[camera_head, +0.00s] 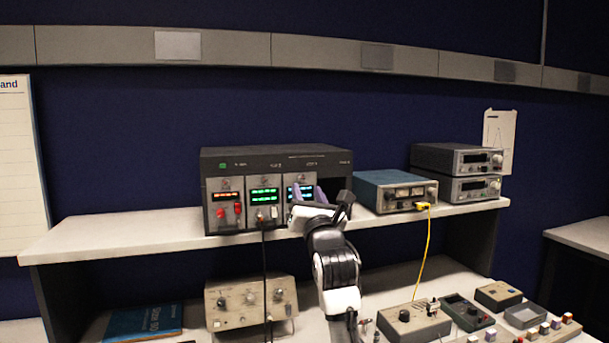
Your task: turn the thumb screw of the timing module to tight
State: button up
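A black instrument chassis (277,160) stands on the upper shelf with three grey modules side by side. The left module (225,187) has a red display and red knobs. The middle module (263,210) has a green display and a black cable hanging from it. The right module (290,181) has a blue display and is partly hidden by my gripper. The labels are too small to tell which is the timing module. My gripper (309,193) is at the right module's front. Two purple parts there look like its fingers, but their closure is unclear. No thumb screw can be made out there.
A blue-grey instrument (395,190) with a yellow cable (426,255) stands right of the chassis. Two stacked units (457,172) are farther right. A beige box (250,302), a blue book (144,322) and several small control boxes lie on the bench below. The left shelf (110,237) is clear.

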aim_at(302, 179)
jog(key=p+x, duration=0.1)
jog(key=x, duration=0.2)
jog(key=shift+s+r, duration=0.1)
jog(key=shift+r, duration=0.05)
jog(key=shift+w, duration=0.6)
jog(key=shift+c, duration=0.5)
jog(key=shift+a, duration=0.1)
grip_shut()
jog(key=shift+m+h, duration=0.4)
jog(key=shift+m, duration=0.1)
